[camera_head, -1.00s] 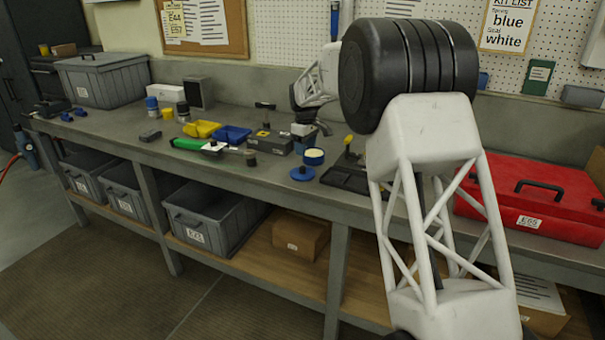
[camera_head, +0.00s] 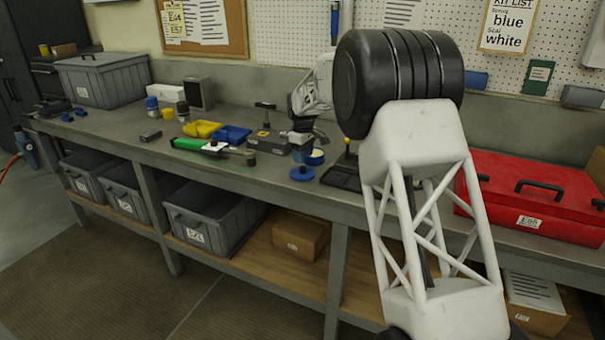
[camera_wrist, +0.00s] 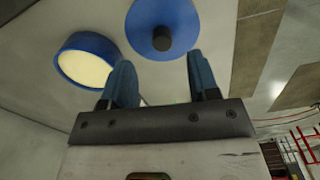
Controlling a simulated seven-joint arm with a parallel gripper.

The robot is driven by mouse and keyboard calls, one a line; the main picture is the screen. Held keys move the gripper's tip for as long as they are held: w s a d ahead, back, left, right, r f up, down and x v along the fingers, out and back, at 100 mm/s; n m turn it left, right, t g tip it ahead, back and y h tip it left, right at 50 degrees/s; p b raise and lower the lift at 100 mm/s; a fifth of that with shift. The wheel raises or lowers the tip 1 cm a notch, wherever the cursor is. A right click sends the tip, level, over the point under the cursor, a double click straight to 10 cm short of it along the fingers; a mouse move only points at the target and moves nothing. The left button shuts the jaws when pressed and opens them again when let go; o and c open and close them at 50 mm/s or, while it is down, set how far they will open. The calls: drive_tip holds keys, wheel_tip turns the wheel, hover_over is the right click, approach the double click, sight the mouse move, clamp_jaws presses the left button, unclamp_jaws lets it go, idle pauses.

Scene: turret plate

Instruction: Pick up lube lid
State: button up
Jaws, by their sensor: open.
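The lube lid, a flat blue disc with a dark knob (camera_wrist: 162,28), lies on the bench beside a blue tub with a cream top (camera_wrist: 90,60). In the head view the lid (camera_head: 302,174) is at the bench front, just in front of the tub (camera_head: 315,157), which is partly hidden by my gripper. My gripper (camera_wrist: 160,60) is open, with two blue fingers and nothing between them. In the wrist view the knob shows beyond the gap between the fingertips, apart from them.
A black stand with a yellow-topped stick (camera_head: 343,173) is right of the lid. A grey box-shaped device (camera_head: 268,143) and a green and white tool (camera_head: 210,147) lie to the left. A red case (camera_head: 530,195) is at the right.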

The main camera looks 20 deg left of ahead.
sight(303, 167)
drive_tip(key=shift+s+f, duration=0.1)
drive_tip(key=shift+f, duration=2.5)
drive_tip(key=c, duration=1)
drive_tip(key=shift+r, duration=0.2)
drive_tip(key=shift+r, duration=1.75)
drive_tip(key=shift+s+d, duration=0.35)
drive_tip(key=shift+s, duration=0.2)
drive_tip(key=s+d, duration=0.2)
drive_tip(key=s, duration=0.2)
drive_tip(key=s+d, duration=0.3)
drive_tip(key=s, duration=0.1)
drive_tip(key=s+d+r, duration=0.1)
drive_tip(key=s+d, duration=0.2)
drive_tip(key=s, duration=0.1)
drive_tip(key=shift+d+r, duration=0.1)
drive_tip(key=shift+d, duration=0.1)
